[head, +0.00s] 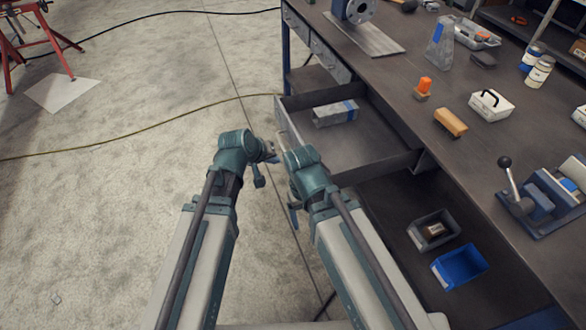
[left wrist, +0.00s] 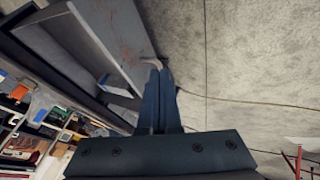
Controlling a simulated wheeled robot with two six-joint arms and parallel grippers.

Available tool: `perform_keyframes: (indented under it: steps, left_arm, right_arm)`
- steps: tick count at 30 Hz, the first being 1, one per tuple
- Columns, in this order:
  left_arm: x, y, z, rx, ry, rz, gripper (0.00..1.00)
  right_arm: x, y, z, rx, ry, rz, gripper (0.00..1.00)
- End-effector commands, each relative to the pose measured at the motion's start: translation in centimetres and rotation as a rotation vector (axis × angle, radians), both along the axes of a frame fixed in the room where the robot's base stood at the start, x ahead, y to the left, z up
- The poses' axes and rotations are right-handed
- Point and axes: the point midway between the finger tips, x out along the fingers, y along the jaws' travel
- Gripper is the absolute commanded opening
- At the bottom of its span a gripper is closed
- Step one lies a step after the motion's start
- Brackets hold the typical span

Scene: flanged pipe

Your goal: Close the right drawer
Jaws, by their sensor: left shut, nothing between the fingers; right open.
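The right drawer (head: 376,156) is a dark grey drawer pulled out from the workbench, with a grey box with a blue patch (head: 335,113) lying inside. Its front panel also shows in the left wrist view (left wrist: 112,38). My left gripper (head: 273,156) is shut and empty at the outer side of the drawer front. In the left wrist view its fingertips (left wrist: 157,70) are close to a pale handle (left wrist: 152,62) on the front; I cannot tell whether they touch. My right gripper (head: 293,212) is open, lower and nearer, mostly hidden by its own wrist.
The workbench top (head: 400,80) carries a wooden block (head: 451,122), a white case (head: 491,104) and a vise (head: 547,197). A lower shelf holds a grey bin (head: 434,230) and a blue bin (head: 460,266).

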Motion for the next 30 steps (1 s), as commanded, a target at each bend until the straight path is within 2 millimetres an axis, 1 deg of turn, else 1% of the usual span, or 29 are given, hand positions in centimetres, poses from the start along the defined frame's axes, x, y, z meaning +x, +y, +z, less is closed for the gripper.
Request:
perform_keyframes:
  steps: [1, 5, 8, 11, 21, 27, 29, 30]
  left_arm:
    - [0.2, 0.1, -0.3, -0.008, -0.006, 0.008, 0.0]
    - [0.4, 0.1, -0.2, -0.014, -0.011, 0.014, 0.0]
    - [0.6, -0.1, -0.5, -0.013, -0.011, 0.013, 0.0]
    - [1.1, -0.4, -1.5, -0.013, -0.01, 0.012, 0.0]
    - [4.1, -2.3, -6.5, -0.011, -0.009, 0.01, 0.0]
    - [5.7, -3.4, -8.9, -0.011, -0.009, 0.009, 0.0]
    - [5.9, -4.5, -8.2, -0.011, -0.009, 0.008, 0.0]
    - [6.1, -5.0, -8.1, -0.011, -0.009, 0.008, 0.0]
  right_arm:
    - [0.0, 0.0, -0.4, 0.0, 0.0, 0.0, 0.82]
    - [0.0, 0.0, -0.4, 0.0, 0.0, 0.0, 0.82]
    - [0.0, 0.0, -0.7, 0.0, 0.0, 0.0, 0.82]
    - [0.0, 0.0, -1.7, 0.0, 0.0, 0.0, 0.82]
    - [0.0, 0.0, -6.7, 0.0, 0.0, 0.0, 0.82]
    - [0.0, 0.0, -9.1, 0.0, 0.0, 0.0, 0.82]
    - [0.0, 0.0, -8.4, 0.0, 0.0, 0.0, 0.82]
    - [0.0, 0.0, -8.3, 0.0, 0.0, 0.0, 0.82]
